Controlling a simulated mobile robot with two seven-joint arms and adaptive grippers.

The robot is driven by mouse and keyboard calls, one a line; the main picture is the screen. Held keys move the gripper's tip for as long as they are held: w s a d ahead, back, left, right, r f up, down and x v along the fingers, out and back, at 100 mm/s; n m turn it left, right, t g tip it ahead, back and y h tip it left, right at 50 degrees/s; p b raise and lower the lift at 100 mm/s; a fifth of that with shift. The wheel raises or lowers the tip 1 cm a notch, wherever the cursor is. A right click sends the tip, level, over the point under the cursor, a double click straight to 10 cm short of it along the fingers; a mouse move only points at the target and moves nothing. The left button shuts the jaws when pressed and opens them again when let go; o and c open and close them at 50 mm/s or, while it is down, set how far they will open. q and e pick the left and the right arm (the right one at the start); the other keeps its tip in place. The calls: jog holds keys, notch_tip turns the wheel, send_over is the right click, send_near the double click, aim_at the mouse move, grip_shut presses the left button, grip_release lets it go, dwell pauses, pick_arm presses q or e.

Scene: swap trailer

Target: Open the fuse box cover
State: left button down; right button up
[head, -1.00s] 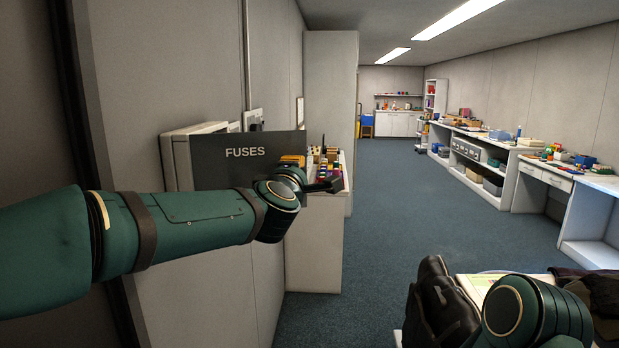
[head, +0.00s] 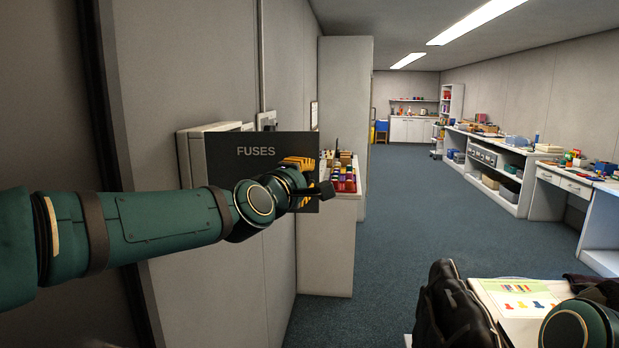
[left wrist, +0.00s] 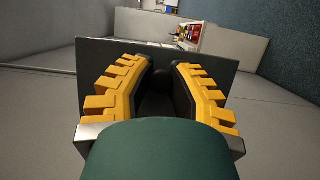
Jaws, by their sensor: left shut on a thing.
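The fuse box cover (head: 225,172) is a dark grey panel marked FUSES, standing out from the left wall and facing me in the head view. The pale fuse box (head: 205,132) shows behind its left edge. My left gripper (head: 308,182) is at the cover's right part, its yellow fingers partly hidden by my wrist. In the left wrist view, the cover (left wrist: 92,54) spans behind the fingers of my left gripper (left wrist: 160,78). The fingers are shut on a dark rounded part between them, seemingly the cover's knob. My right arm shows only at bottom right; its gripper is out of view.
A white cabinet (head: 326,250) with a red tray of small coloured things (head: 343,178) stands beyond the cover. A table with a printed sheet (head: 518,302) and a black bag (head: 452,315) is at the lower right. The blue floor (head: 400,225) between is clear.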

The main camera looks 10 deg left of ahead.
dwell(0.3)
pick_arm(q)
jog(key=c, duration=0.8)
grip_release()
jog(key=v, duration=1.2)
notch_tip(320, 180, down, 36)
jog(key=w+m+g+y, duration=0.1)
jog(key=w+m+g, duration=0.1)
jog(key=m+g, duration=0.5)
jog(key=s+f+m+g, duration=0.3)
jog(key=s+f, duration=0.6)
jog(key=f, duration=0.3)
jog(key=s+d+f+m+g, duration=0.1)
jog(key=s+f+g, duration=0.4)
jog(key=s+f, duration=0.5)
notch_tip(320, 180, down, 3)
jog(key=shift+d+r+m+y, duration=0.15)
jog(key=shift+r+m+y, duration=0.2)
jog(key=shift+m, duration=0.55)
